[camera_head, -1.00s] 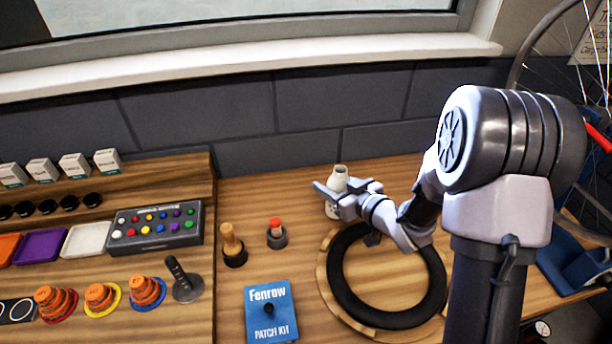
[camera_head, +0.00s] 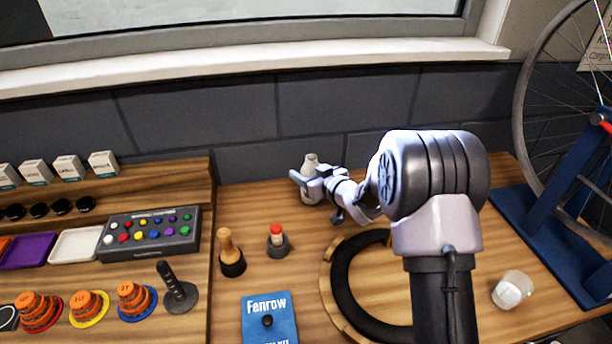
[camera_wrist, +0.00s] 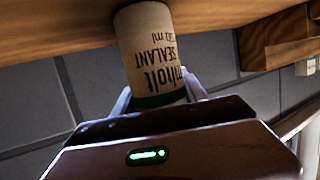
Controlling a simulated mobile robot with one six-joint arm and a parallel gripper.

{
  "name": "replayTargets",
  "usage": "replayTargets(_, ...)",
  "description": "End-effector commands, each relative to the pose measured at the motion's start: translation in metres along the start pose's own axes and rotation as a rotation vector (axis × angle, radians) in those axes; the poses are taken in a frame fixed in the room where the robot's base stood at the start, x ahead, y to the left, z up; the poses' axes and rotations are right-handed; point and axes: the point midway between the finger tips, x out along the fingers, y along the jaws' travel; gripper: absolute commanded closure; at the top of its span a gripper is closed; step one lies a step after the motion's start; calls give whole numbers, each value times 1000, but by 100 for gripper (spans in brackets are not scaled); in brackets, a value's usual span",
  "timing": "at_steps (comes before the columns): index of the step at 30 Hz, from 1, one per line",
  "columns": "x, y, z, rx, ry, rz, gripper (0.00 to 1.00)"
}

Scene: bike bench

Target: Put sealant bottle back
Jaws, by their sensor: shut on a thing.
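The sealant bottle (camera_wrist: 152,50) is pale with dark lettering and a green band. It appears upside down in the wrist view, with its base end towards the wooden surface. My gripper (camera_wrist: 158,97) is shut on it, with a finger on each side. In the head view the bottle (camera_head: 310,162) stands about upright near the back of the bench, partly covered by my gripper (camera_head: 308,180). I cannot tell whether its base touches the wood.
A red-tipped item in a dark holder (camera_head: 278,241) and a wooden-handled tool (camera_head: 230,250) stand left of the bottle. A blue patch kit (camera_head: 270,322) and a black tyre ring (camera_head: 352,292) lie in front. The wall (camera_head: 240,130) is close behind.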

Motion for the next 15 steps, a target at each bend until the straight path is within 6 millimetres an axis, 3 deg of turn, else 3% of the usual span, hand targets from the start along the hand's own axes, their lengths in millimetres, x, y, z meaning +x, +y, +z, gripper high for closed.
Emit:
replayTargets(6,0,0,2,0,1,0,99)
replayTargets(7,1,0,2,0,0,0,47)
replayTargets(10,0,0,1,0,0,0,28)
replayTargets(15,0,0,1,0,0,0,28)
